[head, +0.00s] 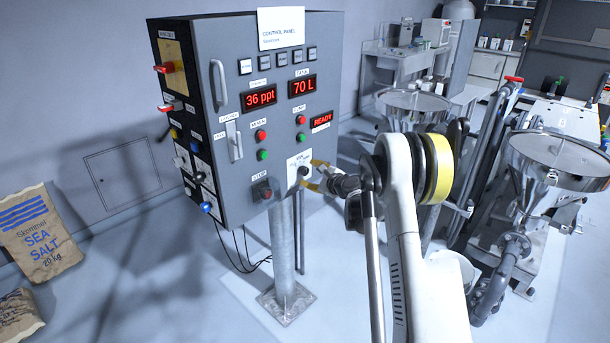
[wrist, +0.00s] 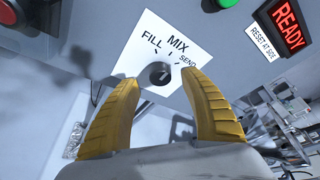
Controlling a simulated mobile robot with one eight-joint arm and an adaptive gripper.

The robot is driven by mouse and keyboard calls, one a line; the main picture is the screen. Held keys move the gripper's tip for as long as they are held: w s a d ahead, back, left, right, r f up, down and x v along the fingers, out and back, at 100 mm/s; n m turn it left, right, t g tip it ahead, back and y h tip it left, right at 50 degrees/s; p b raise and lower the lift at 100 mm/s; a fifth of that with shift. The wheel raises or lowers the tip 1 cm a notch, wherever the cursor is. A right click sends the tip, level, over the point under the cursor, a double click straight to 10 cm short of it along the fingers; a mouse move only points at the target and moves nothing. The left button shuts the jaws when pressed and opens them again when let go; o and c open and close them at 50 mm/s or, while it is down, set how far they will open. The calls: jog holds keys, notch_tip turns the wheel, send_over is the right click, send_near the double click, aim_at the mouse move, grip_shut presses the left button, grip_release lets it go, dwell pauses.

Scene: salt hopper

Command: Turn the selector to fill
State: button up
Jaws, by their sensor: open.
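The selector (wrist: 159,74) is a small black knob on a white plate (wrist: 185,30) marked FILL, MIX and SEND. Its pointer direction is too small to tell for sure. In the head view the knob (head: 304,171) sits low on the right of the grey control panel's front. My gripper (wrist: 165,90) is open, with its two yellow fingers reaching toward the plate, one to each side of the knob. I see no clear contact with the knob. In the head view my gripper (head: 316,175) is in front of the plate, coming from the right.
The control panel (head: 215,60) stands on a metal post (head: 283,250). A STOP button (head: 262,190) is left of the selector; green and red buttons and a READY display (head: 321,122) are above. Steel hoppers (head: 560,160) stand at right.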

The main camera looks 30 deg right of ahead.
aim_at(306, 172)
jog(key=shift+b+x, duration=0.35)
jog(key=shift+x, duration=1.55)
grip_shut()
